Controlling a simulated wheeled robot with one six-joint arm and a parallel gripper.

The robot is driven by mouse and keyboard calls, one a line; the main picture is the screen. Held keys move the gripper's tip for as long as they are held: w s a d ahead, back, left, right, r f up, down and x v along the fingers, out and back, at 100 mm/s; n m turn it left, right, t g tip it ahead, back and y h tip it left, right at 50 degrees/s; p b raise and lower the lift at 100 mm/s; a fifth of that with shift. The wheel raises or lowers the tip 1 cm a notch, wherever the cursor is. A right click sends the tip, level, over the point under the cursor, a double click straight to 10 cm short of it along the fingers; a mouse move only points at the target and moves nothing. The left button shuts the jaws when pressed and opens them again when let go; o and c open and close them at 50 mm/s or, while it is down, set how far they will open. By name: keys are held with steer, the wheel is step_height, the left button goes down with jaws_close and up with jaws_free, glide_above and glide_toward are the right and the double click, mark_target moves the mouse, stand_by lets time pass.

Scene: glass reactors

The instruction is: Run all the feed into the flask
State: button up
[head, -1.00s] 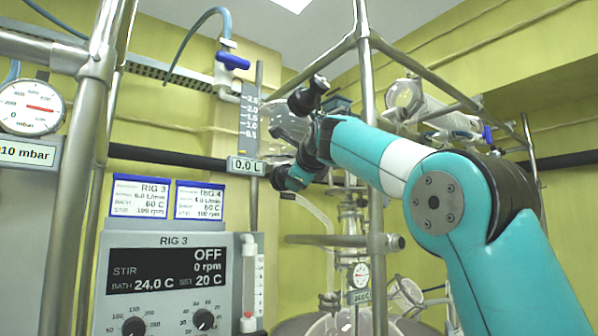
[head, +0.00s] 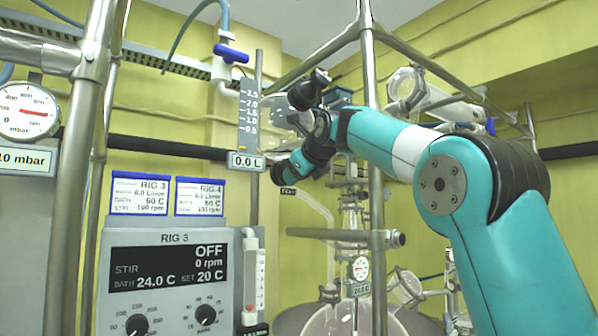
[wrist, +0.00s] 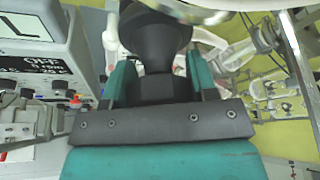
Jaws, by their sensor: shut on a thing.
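My gripper (head: 292,172) is at the end of my teal arm, partly hidden behind my wrist joints in the head view. In the wrist view its teal fingers (wrist: 158,80) are shut on a black flared fitting (wrist: 152,38), just below a rounded glass rim (wrist: 185,8). A glass feed vessel (head: 278,112) is mostly behind my wrist, beside a level scale (head: 248,118). The readout (head: 245,161) below the scale says 0.0 L. The large glass flask (head: 335,318) is at the bottom, cut off by the frame. I cannot see any liquid.
Steel frame posts (head: 375,200) stand close to my arm. The RIG 3 control box (head: 165,235) shows OFF and 0 rpm. A blue-handled tap (head: 230,53) with a hose is above the scale. A pressure gauge (head: 27,111) is at left, glass condenser (head: 440,97) at right.

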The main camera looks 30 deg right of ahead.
steer(key=o, duration=0.9)
steer(key=b+v, duration=0.2)
steer(key=v, duration=1.5)
steer(key=shift+s+r, duration=0.1)
steer(key=shift+s, duration=0.05)
steer(key=shift+a, duration=0.1)
